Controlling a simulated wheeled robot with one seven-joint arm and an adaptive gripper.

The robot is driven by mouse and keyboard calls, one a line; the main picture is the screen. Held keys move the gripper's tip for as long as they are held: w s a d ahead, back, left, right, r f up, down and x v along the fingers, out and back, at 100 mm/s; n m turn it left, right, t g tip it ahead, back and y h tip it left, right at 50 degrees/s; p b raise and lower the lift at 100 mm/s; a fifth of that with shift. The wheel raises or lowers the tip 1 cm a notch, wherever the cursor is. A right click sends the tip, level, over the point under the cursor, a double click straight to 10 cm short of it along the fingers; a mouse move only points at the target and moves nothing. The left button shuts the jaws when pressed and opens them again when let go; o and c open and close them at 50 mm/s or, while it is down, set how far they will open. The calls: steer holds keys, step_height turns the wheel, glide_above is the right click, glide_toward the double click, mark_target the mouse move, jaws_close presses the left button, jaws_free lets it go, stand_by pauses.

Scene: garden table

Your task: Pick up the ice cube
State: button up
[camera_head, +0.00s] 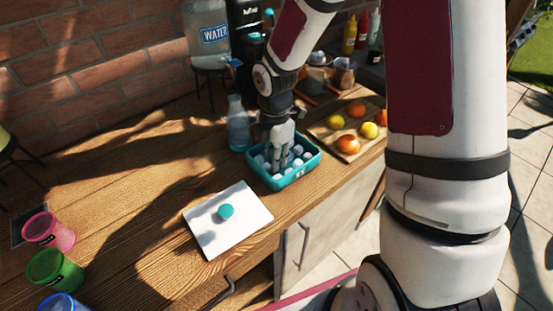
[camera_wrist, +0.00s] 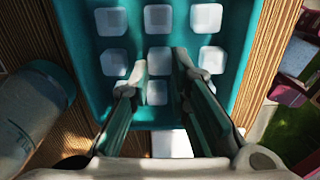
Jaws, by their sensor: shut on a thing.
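Several whitish ice cubes (camera_wrist: 206,18) lie in rows in a teal tray (camera_wrist: 78,20) in the wrist view. The tray (camera_head: 287,182) stands on the wooden counter in the head view, near its front edge. My gripper (camera_head: 280,165) reaches down into the tray from above. In the wrist view my gripper (camera_wrist: 160,68) has its two fingers on either side of an ice cube (camera_wrist: 157,92) in the middle column and is shut on it. The fingers hide part of that cube and its neighbours. The cube is still low among the others in the tray.
A clear bottle (camera_head: 238,125) stands close to the tray's left. A board with fruit (camera_head: 348,145) lies to its right. A white board (camera_head: 228,240) with a teal round item (camera_head: 226,211) lies in front. Coloured cups (camera_head: 55,270) stand at the lower left.

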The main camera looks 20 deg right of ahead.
steer(key=shift+w+r, duration=0.1)
steer(key=shift+r, duration=0.5)
step_height(320, 180, up, 3)
steer(key=shift+f, duration=0.2)
steer(key=s+a, duration=0.2)
steer(key=s, duration=0.2)
steer(key=s+a, duration=0.3)
steer(key=s, duration=0.2)
steer(key=s+a+r, duration=0.1)
steer(key=s+a, duration=0.1)
steer(key=s, duration=0.3)
steer(key=shift+s+a+r, duration=0.1)
steer(key=shift+s+a, duration=0.05)
steer(key=shift+s, duration=0.1)
steer(key=shift+w, duration=0.1)
